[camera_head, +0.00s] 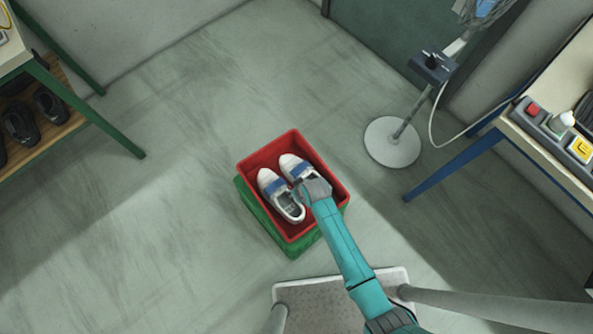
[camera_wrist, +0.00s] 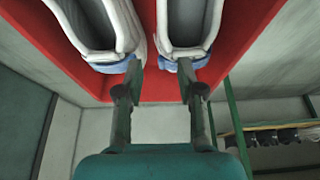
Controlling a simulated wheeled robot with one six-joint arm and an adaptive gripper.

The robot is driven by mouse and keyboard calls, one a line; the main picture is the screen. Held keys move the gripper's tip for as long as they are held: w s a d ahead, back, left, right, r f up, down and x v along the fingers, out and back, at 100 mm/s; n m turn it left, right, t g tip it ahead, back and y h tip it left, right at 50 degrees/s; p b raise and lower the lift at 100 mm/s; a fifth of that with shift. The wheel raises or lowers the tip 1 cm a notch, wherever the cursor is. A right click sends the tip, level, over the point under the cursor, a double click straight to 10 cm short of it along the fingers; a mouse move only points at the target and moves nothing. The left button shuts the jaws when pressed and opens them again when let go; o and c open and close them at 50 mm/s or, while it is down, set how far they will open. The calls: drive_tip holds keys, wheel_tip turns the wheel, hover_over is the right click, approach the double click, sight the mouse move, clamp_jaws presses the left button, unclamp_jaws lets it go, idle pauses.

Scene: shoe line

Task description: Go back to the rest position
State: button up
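Two white shoes with blue bands lie side by side in a red crate, the left shoe (camera_head: 272,183) and the right shoe (camera_head: 289,164). The red crate (camera_head: 246,161) sits on a green crate (camera_head: 262,228) on the floor. My gripper (camera_wrist: 158,68) is over the crate at the shoes. In the wrist view its two fingers are spread apart with red crate and shoe edges showing between them. Nothing is seen clamped between the fingers. In the head view my wrist covers part of the right shoe, and whether the fingertips touch the shoes cannot be told.
A rack with dark shoes (camera_head: 50,106) stands at the left. A stand with a round white base (camera_head: 392,142) is behind right, with a cable. A workbench (camera_head: 545,140) with a button box is at the right. Floor left of the crates is clear.

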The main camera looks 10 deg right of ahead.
drive_tip(key=shift+s, duration=0.1)
idle(0.5)
drive_tip(key=s+d+r+m+t, duration=0.25)
drive_tip(key=s+d+r, duration=0.3)
drive_tip(key=s, duration=0.35)
drive_tip(key=s+d+r+m+t, duration=0.1)
drive_tip(key=s+d+r+t, duration=0.2)
drive_tip(key=s+d+r, duration=0.45)
drive_tip(key=s+r+m+t+h, duration=0.1)
drive_tip(key=s+r, duration=0.3)
drive_tip(key=r, duration=0.4)
drive_tip(key=s+d+r+t, duration=0.1)
drive_tip(key=s+r, duration=0.3)
drive_tip(key=r, duration=0.5)
drive_tip(key=s+r+m+t+h, duration=0.1)
drive_tip(key=s+r+t, duration=0.2)
drive_tip(key=r, duration=0.6)
drive_tip(key=shift+s+d+r+m+h, duration=0.25)
drive_tip(key=shift+s+d+m+h, duration=0.1)
drive_tip(key=shift+s, duration=0.55)
drive_tip(key=shift+d+t, duration=0.1)
drive_tip(key=shift+t, duration=0.15)
